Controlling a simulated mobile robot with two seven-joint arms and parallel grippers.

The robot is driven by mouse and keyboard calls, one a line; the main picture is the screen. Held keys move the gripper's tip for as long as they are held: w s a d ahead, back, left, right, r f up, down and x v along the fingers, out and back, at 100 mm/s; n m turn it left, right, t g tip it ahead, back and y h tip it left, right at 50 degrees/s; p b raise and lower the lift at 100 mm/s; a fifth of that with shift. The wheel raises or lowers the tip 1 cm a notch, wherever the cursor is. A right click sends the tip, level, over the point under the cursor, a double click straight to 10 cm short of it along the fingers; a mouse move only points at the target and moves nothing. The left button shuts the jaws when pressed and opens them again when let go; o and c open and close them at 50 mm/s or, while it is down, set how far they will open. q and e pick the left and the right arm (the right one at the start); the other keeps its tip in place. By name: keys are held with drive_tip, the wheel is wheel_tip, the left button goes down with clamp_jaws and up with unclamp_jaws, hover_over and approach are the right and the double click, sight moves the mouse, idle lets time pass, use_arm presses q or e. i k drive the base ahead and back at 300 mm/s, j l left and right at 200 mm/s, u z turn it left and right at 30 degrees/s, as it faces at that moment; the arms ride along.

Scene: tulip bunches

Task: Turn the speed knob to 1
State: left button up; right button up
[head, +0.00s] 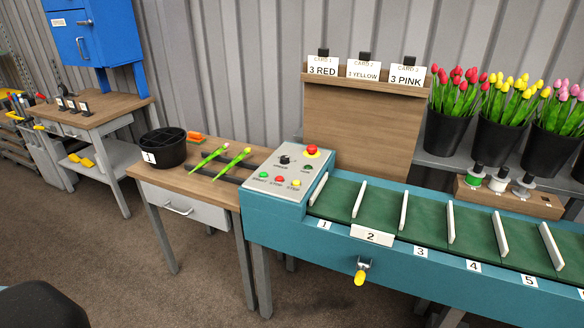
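The speed knob (285,160) is a small black knob at the upper left of the grey control panel (268,182). The panel sits on the left end of the teal conveyor (300,232). The knob's pointer and scale are too small to read, so I cannot tell its setting. A red mushroom button (312,150) on a yellow base is to its right. Green, red and yellow buttons are in a row below it. Neither of my grippers is in view, and nothing touches the knob.
Two tulips (232,160) lie on the wooden table (185,180) left of the panel, near a black bucket (163,150). Upright white dividers stand on the green belt (380,215). A yellow-handled lever (360,276) sticks out from the conveyor's front. Tulip buckets stand at the back right.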

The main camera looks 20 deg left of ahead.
sight(283, 159)
drive_tip(key=i+j+z, duration=0.1)
drive_tip(key=j, duration=0.25)
drive_tip(key=i+j+z, duration=0.1)
drive_tip(key=j, duration=0.25)
drive_tip(key=i+j+z, duration=0.15)
drive_tip(key=j, duration=0.2)
drive_tip(key=i+j+z, duration=0.1)
drive_tip(key=j, duration=0.25)
